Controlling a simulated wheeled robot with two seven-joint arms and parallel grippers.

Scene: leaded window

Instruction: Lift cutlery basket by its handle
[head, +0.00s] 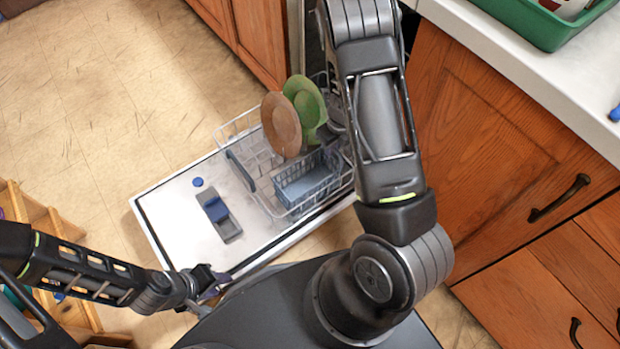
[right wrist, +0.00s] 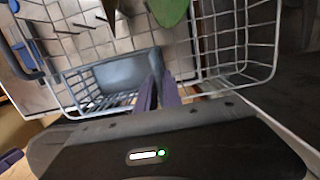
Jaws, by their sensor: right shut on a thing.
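The blue-grey cutlery basket (head: 312,190) sits in the lower dish rack (head: 238,132) over the open dishwasher door. It also shows in the right wrist view (right wrist: 82,82), with its solid blue-grey handle panel (right wrist: 122,70) standing along the middle. My right gripper (right wrist: 158,82) is at the right end of that panel, its purple fingers close together and shut on the handle. In the head view my right arm hides this gripper. My left gripper (head: 214,284) is low and left, beside the door's near edge, away from the basket; its finger gap is unclear.
A brown plate (head: 281,124) and a green plate (head: 304,101) stand in the rack just behind the basket. The open door (head: 170,222) carries a dispenser (head: 217,212). Wooden cabinets (head: 490,140) and a counter with a green tub (head: 545,28) are at right.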

